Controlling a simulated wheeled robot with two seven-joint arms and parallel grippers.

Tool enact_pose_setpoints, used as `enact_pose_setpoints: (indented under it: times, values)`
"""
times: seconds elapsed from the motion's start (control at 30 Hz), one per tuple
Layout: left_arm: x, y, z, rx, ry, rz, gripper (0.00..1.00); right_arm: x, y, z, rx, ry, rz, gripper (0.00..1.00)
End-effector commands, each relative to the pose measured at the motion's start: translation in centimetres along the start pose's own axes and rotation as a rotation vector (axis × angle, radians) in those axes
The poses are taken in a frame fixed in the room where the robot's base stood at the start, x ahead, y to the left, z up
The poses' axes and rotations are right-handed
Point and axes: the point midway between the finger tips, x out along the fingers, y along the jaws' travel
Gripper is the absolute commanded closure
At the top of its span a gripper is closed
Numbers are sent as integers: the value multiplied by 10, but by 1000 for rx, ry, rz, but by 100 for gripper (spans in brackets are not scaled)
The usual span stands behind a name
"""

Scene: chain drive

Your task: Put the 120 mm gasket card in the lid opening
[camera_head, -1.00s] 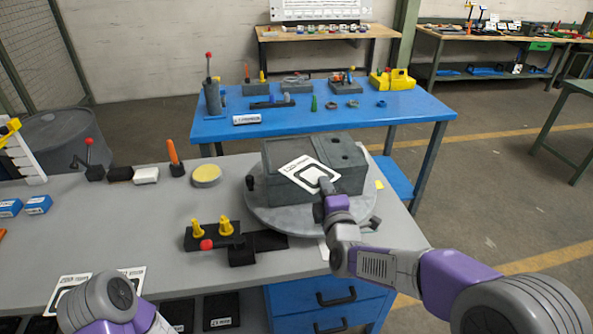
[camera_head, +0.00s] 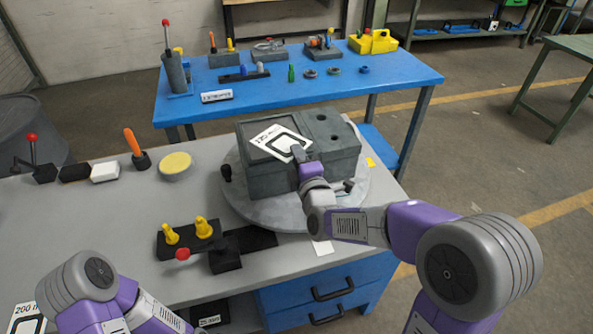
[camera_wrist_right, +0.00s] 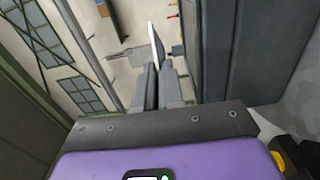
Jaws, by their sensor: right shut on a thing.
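The gasket card (camera_head: 277,142) is white with a black square outline and printed figures; the figures are only partly legible. My right gripper (camera_head: 300,156) is shut on its near edge and holds it tilted at the top left of the dark grey housing (camera_head: 270,178). The lid opening (camera_head: 250,134) is largely hidden behind the card, and I cannot tell whether the card touches its rim. In the right wrist view the card (camera_wrist_right: 154,44) stands edge-on between the fingers (camera_wrist_right: 158,88). Of my left arm only links show, at the bottom left; its gripper is out of view.
The housing stands on a round grey turntable (camera_head: 245,197) on the grey bench (camera_head: 105,225). A black fixture with yellow pegs (camera_head: 185,240) is in front left. A yellow-topped disc (camera_head: 175,165) lies left. Another card (camera_head: 28,318) shows at the bottom left.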

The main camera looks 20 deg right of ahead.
Motion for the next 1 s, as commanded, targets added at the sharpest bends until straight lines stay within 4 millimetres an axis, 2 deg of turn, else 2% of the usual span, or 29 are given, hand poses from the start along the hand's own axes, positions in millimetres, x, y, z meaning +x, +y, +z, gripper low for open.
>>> enact_pose_setpoints:
  times: [0.2, 0.27, 0.67, 0.7, 0.83, 1.0]
  values:
    - [18, -6, -1, 0, 0, 0, 100, 0, -38, 1, -3, -1, -4, 100]
    - [20, -7, -1, 0, 0, 0, 100, 0, -45, 1, -2, 0, -3, 100]
    - [22, -8, -1, 0, 1, 0, 100, 0, -48, 1, 0, 0, 0, 100]
    - [22, -8, -1, 0, 1, 0, 100, 0, -48, 1, 0, 0, -1, 88]
    - [21, -8, -1, 0, 1, 0, 100, 0, -47, 1, 0, 0, -1, 68]
    - [21, -8, -1, 0, 1, 0, 100, 0, -47, 1, 0, 0, -1, 67]
